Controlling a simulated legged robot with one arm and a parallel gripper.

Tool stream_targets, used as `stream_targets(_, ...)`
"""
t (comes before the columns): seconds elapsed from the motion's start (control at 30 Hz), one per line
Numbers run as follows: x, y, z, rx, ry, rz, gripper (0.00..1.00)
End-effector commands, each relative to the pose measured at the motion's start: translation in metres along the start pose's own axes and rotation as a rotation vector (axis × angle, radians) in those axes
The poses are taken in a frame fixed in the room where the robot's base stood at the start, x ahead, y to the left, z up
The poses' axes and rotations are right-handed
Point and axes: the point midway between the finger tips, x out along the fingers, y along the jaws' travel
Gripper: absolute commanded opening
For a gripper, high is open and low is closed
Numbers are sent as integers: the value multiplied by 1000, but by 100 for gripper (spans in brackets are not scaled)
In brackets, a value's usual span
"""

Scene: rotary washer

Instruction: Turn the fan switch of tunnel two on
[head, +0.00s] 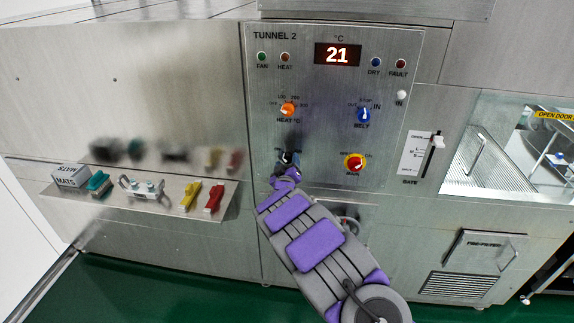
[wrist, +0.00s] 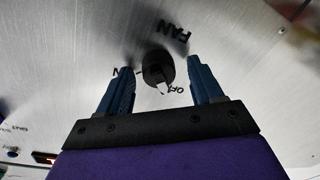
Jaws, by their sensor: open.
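The fan switch (wrist: 157,66) is a round black knob in the wrist view, under the word FAN. Its white pointer mark lies close to the OFF label; part of the ON label shows on its other side. My gripper (wrist: 158,84) is open, with one blue finger on each side of the knob and visible gaps between. I cannot tell how deep the fingertips reach. In the head view my gripper (head: 287,160) is at the lower left of the TUNNEL 2 panel (head: 330,130) and mostly hides the switch.
An orange heat knob (head: 287,109), a blue belt knob (head: 364,115) and a red-and-yellow main switch (head: 355,162) are nearby on the panel. A gate slider (head: 437,142) is to the right. A shelf (head: 130,203) with brushes and small items juts out at left.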

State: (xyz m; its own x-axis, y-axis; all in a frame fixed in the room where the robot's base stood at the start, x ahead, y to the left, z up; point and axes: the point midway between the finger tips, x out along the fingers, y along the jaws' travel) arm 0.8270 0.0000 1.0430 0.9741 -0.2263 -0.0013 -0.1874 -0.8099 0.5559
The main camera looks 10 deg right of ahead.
Motion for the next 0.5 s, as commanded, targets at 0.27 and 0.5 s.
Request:
stream_targets(0.27, 0, 0, 0, 1, 0, 0, 52)
stream_targets(0.5, 0, 0, 0, 0, 0, 0, 28)
